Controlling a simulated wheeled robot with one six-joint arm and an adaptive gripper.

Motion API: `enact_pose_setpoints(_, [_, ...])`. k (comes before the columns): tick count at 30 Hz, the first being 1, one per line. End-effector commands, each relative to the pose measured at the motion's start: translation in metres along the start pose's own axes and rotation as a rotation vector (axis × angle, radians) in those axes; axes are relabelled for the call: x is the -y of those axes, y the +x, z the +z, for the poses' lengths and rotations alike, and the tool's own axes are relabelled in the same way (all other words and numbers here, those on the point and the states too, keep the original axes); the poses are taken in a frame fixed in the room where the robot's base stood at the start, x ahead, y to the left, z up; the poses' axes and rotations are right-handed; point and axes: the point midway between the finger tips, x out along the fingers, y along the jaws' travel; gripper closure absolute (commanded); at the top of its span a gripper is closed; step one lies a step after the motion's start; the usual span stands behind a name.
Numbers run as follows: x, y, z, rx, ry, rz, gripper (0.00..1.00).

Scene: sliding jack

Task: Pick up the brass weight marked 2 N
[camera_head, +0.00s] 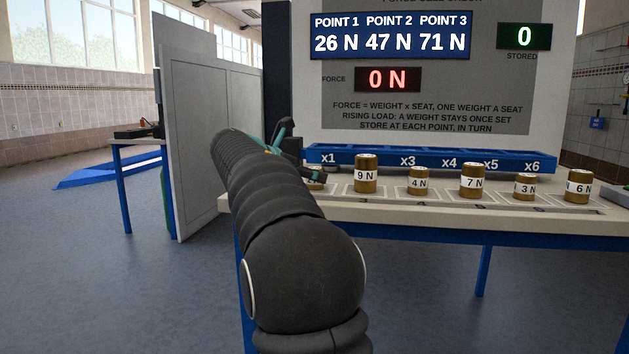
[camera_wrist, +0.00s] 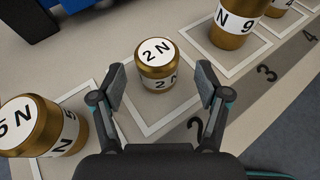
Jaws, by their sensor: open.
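The brass weight marked 2 N (camera_wrist: 157,67) stands upright in a white-outlined square in the wrist view, with a white label on its top and side. My gripper (camera_wrist: 162,88) is open, with one finger to each side of the weight and a gap on both sides. In the head view my arm hides most of the gripper (camera_head: 302,158) at the left end of the table. There a brass weight (camera_head: 316,184) shows only in part behind the gripper, its label hidden.
The 5 N weight (camera_wrist: 42,125) stands left of my gripper and the 9 N weight (camera_wrist: 236,22) to the right. Further right along the table (camera_head: 450,213) stand the 4 N (camera_head: 418,181), 7 N (camera_head: 473,181), 3 N (camera_head: 525,187) and 6 N (camera_head: 578,187) weights. A blue seat rail (camera_head: 430,162) runs behind them.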

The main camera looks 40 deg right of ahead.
Motion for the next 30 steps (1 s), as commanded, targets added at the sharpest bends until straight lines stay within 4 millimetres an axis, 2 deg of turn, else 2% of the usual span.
enact_pose_setpoints(3, [-0.002,0.019,-0.002,-0.001,0.000,-0.003,0.25])
enact_pose_setpoints(6, [-0.002,0.028,-0.001,0.000,0.000,0.000,0.25])
enact_pose_setpoints(13, [-0.002,0.029,-0.001,0.000,0.000,0.002,0.25])
enact_pose_setpoints(21, [-0.002,0.029,-0.001,0.000,0.000,0.001,0.93])
enact_pose_setpoints(22, [-0.002,0.029,-0.001,0.000,0.000,0.001,0.99])
enact_pose_setpoints(30, [-0.002,0.029,0.001,0.000,0.001,0.001,0.99])
